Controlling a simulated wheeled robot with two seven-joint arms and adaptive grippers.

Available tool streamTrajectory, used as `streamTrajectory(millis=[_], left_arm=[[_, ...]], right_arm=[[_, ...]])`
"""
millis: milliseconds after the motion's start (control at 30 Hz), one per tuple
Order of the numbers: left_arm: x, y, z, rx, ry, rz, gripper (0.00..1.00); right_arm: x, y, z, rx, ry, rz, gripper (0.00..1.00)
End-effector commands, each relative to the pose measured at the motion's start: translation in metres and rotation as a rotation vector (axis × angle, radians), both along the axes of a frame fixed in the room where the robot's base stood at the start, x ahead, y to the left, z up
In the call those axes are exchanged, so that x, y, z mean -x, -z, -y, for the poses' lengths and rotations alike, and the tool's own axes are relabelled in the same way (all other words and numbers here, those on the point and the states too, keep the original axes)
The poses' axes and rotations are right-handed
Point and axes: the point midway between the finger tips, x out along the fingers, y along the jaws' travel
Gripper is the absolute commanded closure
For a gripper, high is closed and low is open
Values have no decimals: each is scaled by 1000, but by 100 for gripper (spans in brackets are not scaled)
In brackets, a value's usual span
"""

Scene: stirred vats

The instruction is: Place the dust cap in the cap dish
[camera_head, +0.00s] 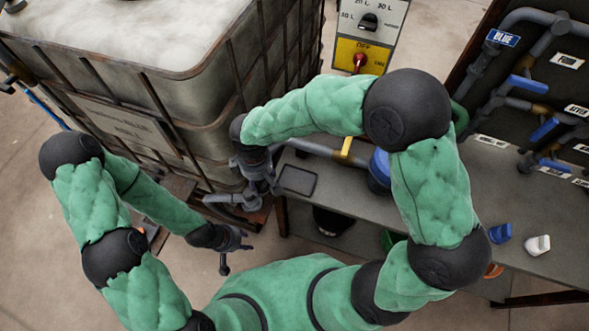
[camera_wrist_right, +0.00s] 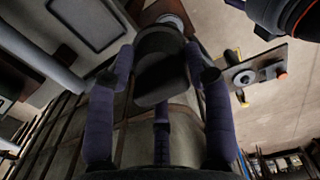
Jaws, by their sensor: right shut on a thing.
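The dust cap (camera_wrist_right: 160,68) is a dark, rounded piece between the fingers of my right gripper in the right wrist view. My right gripper (camera_wrist_right: 160,85) is shut on it. In the head view my right gripper (camera_head: 256,182) is beside the lower corner of the tank, just left of the cap dish, and hides the cap. The cap dish (camera_head: 298,180) is a shallow dark rectangular tray on the bench's left end; it also shows in the right wrist view (camera_wrist_right: 88,22) and looks empty. My left gripper (camera_head: 230,252) hangs low, away from both; its fingers are unclear.
A caged tank (camera_head: 190,95) stands at upper left. The grey bench (camera_head: 345,198) holds a blue container (camera_head: 379,170), partly hidden by my right arm. Blue (camera_head: 500,233) and white (camera_head: 537,245) fittings lie further right. Pipes with blue handles (camera_head: 528,86) line the right side.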

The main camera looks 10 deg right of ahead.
Motion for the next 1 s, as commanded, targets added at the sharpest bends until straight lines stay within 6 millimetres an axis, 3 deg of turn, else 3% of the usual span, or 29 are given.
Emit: streamTrajectory(millis=[133,467,600,733,1000], left_arm=[[1,7,0,0,1,-2,60],[1,28,0,0,1,-2,60],[1,39,0,0,1,-2,60],[1,45,0,0,1,-2,60],[1,50,0,0,0,-1,60]], right_arm=[[-7,9,16,0,-6,-2,79],[-37,41,79,-1,-2,0,78],[-45,65,97,0,-5,-2,78],[-51,81,110,0,-5,-2,79],[-57,93,120,-1,-6,1,79]])
